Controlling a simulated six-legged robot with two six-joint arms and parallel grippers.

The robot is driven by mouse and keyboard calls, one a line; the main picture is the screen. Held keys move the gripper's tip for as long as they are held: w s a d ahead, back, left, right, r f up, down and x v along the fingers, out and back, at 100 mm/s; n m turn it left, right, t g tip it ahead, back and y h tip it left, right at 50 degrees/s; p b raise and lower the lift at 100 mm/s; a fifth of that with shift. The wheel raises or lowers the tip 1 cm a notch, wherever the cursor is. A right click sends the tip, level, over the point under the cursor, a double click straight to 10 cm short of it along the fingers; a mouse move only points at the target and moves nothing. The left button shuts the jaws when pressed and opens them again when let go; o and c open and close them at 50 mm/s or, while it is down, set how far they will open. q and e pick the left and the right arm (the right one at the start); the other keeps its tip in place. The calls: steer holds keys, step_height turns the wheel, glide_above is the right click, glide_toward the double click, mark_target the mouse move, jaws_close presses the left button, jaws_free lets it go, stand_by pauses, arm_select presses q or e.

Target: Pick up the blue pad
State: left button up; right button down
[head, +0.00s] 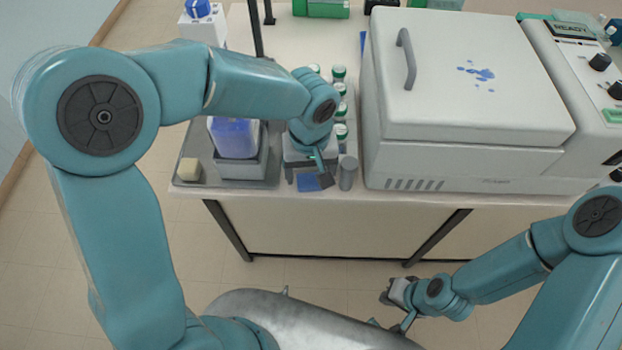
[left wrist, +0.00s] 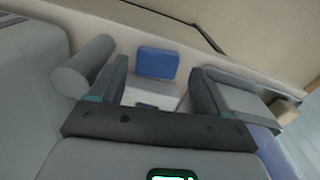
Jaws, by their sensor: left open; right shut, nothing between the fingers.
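The blue pad (head: 308,182) lies flat near the front edge of the white bench, below my left gripper. In the left wrist view the blue pad (left wrist: 157,62) shows between and just beyond the two fingertips. My left gripper (head: 307,177) is open, pointing down, with one finger on each side of the pad in the picture; it also shows in the left wrist view (left wrist: 157,70). I cannot tell the height left between fingertips and pad. My right gripper (head: 388,296) is shut and empty, low in front of the bench.
A grey cylinder (head: 348,173) stands close right of the left gripper. A grey tray (head: 187,165) with a blue-filled container (head: 234,137) and a pale block (head: 189,169) is to the left. Green-capped bottles (head: 340,90) stand behind. A large white machine (head: 460,100) fills the right.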

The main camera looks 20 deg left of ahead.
mark_target(311, 182)
arm_select(q)
steer(key=f, duration=0.4)
steer(key=shift+w+f, duration=0.2)
steer(key=shift+w, duration=0.15)
steer(key=shift+s, duration=0.1)
steer(key=c, duration=0.8)
step_height(311, 182, up, 20)
